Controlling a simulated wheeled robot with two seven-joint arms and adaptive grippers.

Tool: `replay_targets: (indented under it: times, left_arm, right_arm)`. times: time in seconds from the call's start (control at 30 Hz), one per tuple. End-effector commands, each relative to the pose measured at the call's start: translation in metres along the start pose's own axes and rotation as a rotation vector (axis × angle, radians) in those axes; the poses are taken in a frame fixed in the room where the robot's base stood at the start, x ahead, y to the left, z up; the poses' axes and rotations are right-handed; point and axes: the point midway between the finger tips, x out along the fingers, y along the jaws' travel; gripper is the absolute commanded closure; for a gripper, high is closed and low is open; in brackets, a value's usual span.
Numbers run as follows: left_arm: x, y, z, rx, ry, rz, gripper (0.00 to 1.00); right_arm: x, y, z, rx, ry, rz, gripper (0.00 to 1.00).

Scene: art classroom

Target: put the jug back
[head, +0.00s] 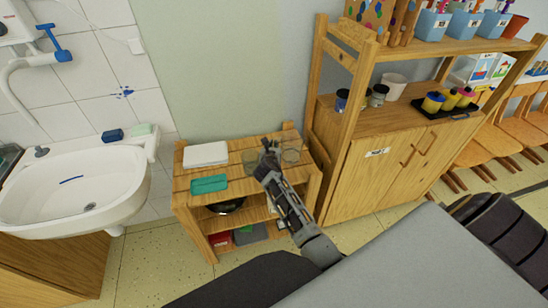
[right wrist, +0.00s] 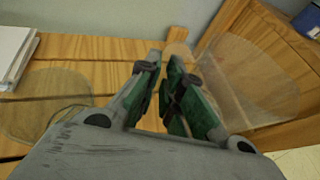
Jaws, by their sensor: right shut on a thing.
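A clear, see-through jug (head: 291,156) is at the right end of the low slatted wooden shelf unit (head: 228,172), and it also shows at the right of the right wrist view (right wrist: 255,85). My right gripper (head: 268,150) reaches over the unit's top just left of it. Its green-padded fingers (right wrist: 170,88) are closed close together against the jug's left side, shut on the jug, probably at its handle. The grip point is hidden between the fingers. I cannot tell whether the jug's base touches the slats. My left gripper is not in view.
Another clear vessel (right wrist: 45,105) stands left of my right gripper. White paper (head: 206,154) and a teal box (head: 209,184) lie on the same top. A taller wooden cabinet (head: 385,172) stands close at the right, a sink (head: 75,188) at the left.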

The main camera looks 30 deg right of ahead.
Motion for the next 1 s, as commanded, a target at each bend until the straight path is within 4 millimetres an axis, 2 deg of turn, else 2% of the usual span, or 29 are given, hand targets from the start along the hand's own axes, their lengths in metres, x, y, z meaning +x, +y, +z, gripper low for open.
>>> replay_targets:
  times: [0.13,0.53,0.73,1.0]
  left_arm:
    - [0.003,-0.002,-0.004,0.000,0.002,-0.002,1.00]
    - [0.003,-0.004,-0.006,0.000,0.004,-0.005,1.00]
    - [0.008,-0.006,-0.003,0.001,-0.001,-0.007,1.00]
    - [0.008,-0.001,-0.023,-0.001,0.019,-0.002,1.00]
  right_arm:
    - [0.004,0.001,-0.008,0.000,-0.003,0.000,1.00]
    - [0.005,0.001,-0.010,0.000,-0.003,0.000,1.00]
    - [0.012,0.001,-0.027,0.001,-0.002,0.000,1.00]
    - [0.019,0.002,-0.044,0.001,-0.003,0.001,1.00]
